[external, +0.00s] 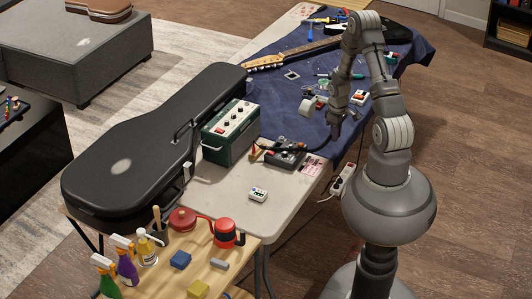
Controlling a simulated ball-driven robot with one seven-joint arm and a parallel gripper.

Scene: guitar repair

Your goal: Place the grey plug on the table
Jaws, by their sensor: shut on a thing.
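My gripper (335,133) points down above the near part of the blue cloth (383,78) on the table (233,190). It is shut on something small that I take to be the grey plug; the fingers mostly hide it. A dark cable runs from beside the amplifier, past the dark pedal (287,156), to my gripper. The small size of the view leaves the gap between the plug and the cloth unclear.
A black guitar case (130,150) and a green amplifier (231,130) stand left. A power strip (343,179) hangs at the table's right edge. A guitar (300,50) lies at the back.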

